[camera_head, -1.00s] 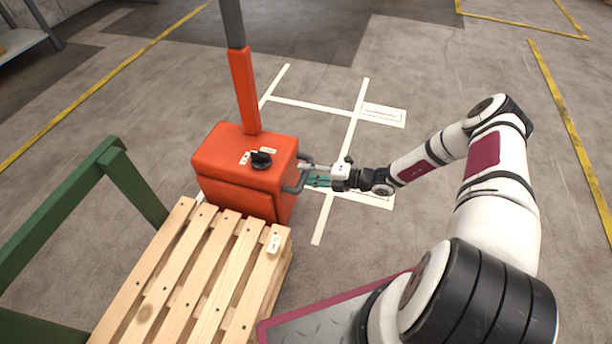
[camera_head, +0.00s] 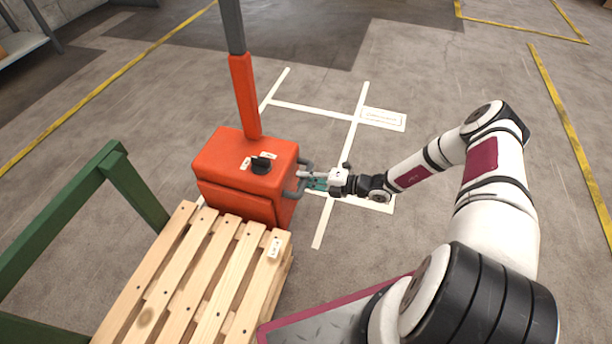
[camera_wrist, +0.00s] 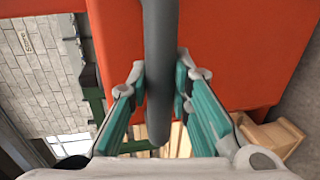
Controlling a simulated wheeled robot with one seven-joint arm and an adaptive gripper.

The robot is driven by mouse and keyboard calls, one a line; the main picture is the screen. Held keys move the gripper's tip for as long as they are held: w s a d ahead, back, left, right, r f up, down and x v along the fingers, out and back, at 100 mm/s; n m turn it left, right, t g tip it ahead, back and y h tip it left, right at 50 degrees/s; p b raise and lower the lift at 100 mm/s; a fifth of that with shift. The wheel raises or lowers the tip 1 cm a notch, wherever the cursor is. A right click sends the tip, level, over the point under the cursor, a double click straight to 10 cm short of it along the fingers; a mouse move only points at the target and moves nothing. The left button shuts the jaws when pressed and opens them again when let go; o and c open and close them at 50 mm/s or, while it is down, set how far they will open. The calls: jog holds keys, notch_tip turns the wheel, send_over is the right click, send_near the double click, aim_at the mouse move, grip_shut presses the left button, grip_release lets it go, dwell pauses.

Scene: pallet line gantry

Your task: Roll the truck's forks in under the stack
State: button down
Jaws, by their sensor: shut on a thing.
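The orange truck (camera_head: 238,167) stands upright behind the wooden pallet stack (camera_head: 196,276), its body close against the stack's far end. Its forks are hidden. A grey handle (camera_head: 302,182) sticks out from the truck's right side. My gripper (camera_head: 312,183) is shut on this handle from the right. In the wrist view the handle (camera_wrist: 160,70) runs between the two teal-padded fingers, with the orange body (camera_wrist: 230,55) right behind it. A black knob (camera_head: 261,162) sits on top of the truck.
A green frame (camera_head: 75,205) stands left of the stack. White floor lines (camera_head: 312,106) mark the ground behind and right of the truck. Yellow lines (camera_head: 570,125) run along both sides. The floor to the right is clear. A shelf (camera_head: 30,45) stands far left.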

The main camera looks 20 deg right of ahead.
jog(key=shift+s+a, duration=0.75)
jog(key=shift+s, duration=0.25)
jog(key=c, duration=1.4)
grip_release()
jog(key=shift+c, duration=0.2)
jog(key=shift+w+d, duration=0.1)
jog(key=v, duration=1.2)
jog(key=shift+w+d, duration=0.1)
